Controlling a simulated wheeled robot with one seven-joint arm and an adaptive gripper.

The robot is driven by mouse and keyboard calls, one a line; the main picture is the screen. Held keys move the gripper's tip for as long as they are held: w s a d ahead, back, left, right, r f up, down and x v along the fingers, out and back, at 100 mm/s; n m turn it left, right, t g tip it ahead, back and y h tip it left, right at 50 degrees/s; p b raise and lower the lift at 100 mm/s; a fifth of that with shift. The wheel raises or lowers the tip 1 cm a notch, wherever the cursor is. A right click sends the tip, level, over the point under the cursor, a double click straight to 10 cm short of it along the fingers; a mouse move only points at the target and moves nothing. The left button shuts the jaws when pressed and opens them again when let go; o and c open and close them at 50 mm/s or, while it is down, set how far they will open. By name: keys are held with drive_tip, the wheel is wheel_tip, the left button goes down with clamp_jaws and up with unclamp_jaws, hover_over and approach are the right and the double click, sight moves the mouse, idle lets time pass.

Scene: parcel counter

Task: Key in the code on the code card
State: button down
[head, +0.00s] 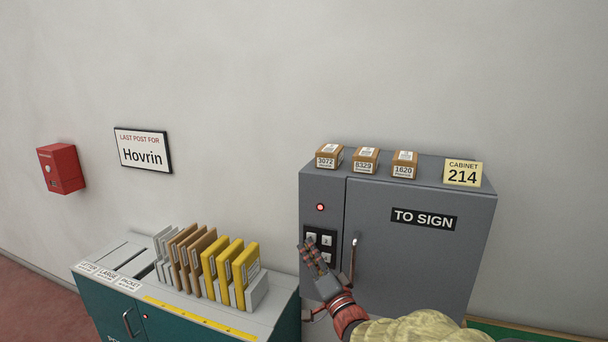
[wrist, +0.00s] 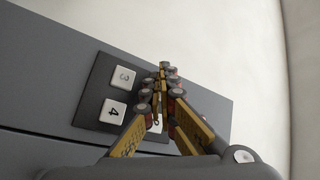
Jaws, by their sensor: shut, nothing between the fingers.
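A yellow card (head: 463,173) reading "CABINET 214" stands on top of the grey cabinet (head: 410,270); no card is labelled as a code card. The dark keypad (head: 332,246) with white keys is on the cabinet's left front. Keys 1 (head: 311,237) and 2 (head: 327,240) show in the head view. Keys 3 (wrist: 123,78) and 4 (wrist: 114,112) show in the wrist view. My gripper (head: 308,244) is shut and empty, its fingertips (wrist: 165,70) in front of the keypad near key 1. I cannot tell whether they touch. The fingers hide part of the keypad.
A red lamp (head: 320,207) is above the keypad. The cabinet door handle (head: 354,256) stands close to the right of my gripper. Small parcels (head: 365,160) sit on the cabinet. A teal post unit (head: 190,318) with envelopes (head: 222,265) stands at left.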

idle(0.4)
drive_tip(key=shift+s+a+b, duration=0.2)
drive_tip(key=shift+s+b, duration=0.1)
drive_tip(key=shift+s, duration=0.1)
drive_tip(key=shift+s, duration=0.1)
drive_tip(key=shift+s+a+b, duration=0.3)
drive_tip(key=shift+s+a, duration=0.05)
drive_tip(key=shift+s, duration=0.55)
drive_tip(key=shift+s+a+b, duration=0.3)
drive_tip(key=shift+s, duration=0.65)
drive_tip(key=shift+s+a+b, duration=0.3)
drive_tip(key=shift+s+a, duration=0.05)
drive_tip(key=shift+s, duration=0.55)
